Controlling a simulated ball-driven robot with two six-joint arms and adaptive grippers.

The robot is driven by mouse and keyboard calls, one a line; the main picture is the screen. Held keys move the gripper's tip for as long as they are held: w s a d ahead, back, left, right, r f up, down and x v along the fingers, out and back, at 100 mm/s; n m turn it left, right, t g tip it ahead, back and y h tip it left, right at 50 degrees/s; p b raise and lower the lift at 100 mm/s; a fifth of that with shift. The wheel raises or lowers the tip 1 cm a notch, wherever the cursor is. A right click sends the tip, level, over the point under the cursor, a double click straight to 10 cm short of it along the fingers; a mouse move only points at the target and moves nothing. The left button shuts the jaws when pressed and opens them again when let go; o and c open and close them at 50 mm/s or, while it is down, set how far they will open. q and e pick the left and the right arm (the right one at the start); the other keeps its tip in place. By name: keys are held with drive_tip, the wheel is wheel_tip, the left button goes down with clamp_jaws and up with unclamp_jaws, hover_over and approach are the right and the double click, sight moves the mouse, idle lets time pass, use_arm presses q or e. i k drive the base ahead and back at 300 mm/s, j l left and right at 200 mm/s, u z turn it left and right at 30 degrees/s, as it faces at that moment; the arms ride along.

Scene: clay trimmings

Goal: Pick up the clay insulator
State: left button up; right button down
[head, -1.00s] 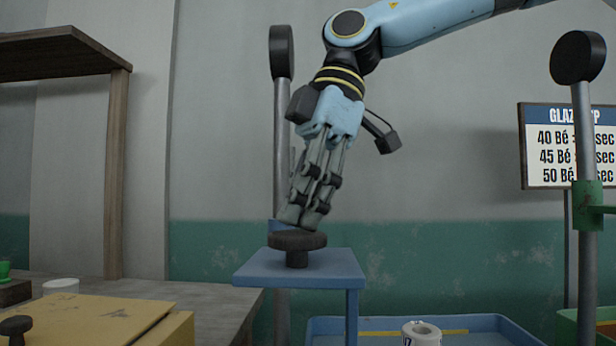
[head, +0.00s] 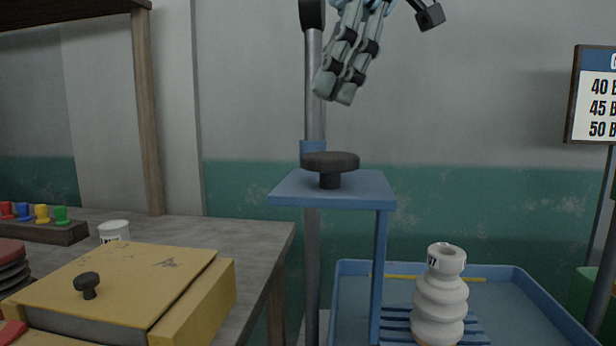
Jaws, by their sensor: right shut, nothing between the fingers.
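The clay insulator (head: 440,299) is a white, ribbed, upright piece with a hole in its top and a dark-lettered label near its neck. It stands on blue slats inside a blue tray (head: 536,290) at the lower right of the head view. My right gripper (head: 338,92) is at the top middle, shut and empty, fingers pointing down. It is well above the insulator and to its left, over a dark round knob on a blue stand. My left gripper is not in view.
The blue stand (head: 372,190) with its dark knob (head: 330,164) rises left of the insulator. A grey pole (head: 314,110) stands behind it. A yellow box (head: 120,290), white cup (head: 114,231) and coloured pegs (head: 41,213) are on the left table. A sign (head: 592,100) hangs right.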

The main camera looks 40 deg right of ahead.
sight(440, 304)
drive_tip(key=k+j, duration=0.55)
drive_tip(key=j, duration=0.2)
drive_tip(key=k+j, duration=0.6)
drive_tip(key=j, duration=0.1)
